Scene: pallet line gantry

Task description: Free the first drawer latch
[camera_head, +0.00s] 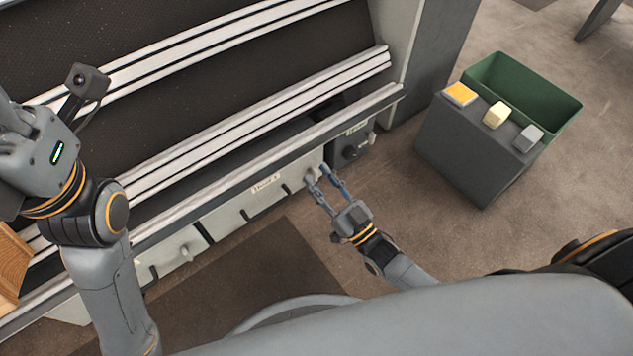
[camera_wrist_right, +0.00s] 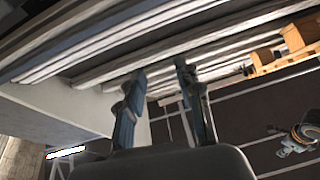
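A row of pale drawer fronts runs along the front of the machine, and one drawer (camera_head: 240,207) carries a small label (camera_head: 267,186). A pale knob-like latch (camera_head: 185,254) sticks out of the front farther left. My right gripper (camera_head: 319,172) points at the right end of the labelled drawer, close to its front. Its two fingers are apart with nothing visible between them, also in the wrist view (camera_wrist_right: 160,80). A small pale fitting lies by its left fingertip; I cannot tell if they touch. My left arm is at the left; its fingers are not visible.
A dark control box (camera_head: 348,150) with a knob sits right of the drawers. A dark grey stand (camera_head: 465,158) holds a yellow-orange block (camera_head: 460,94), a cream block (camera_head: 496,115) and a grey block (camera_head: 528,138). A green bin (camera_head: 545,92) stands behind it. Floor between is clear.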

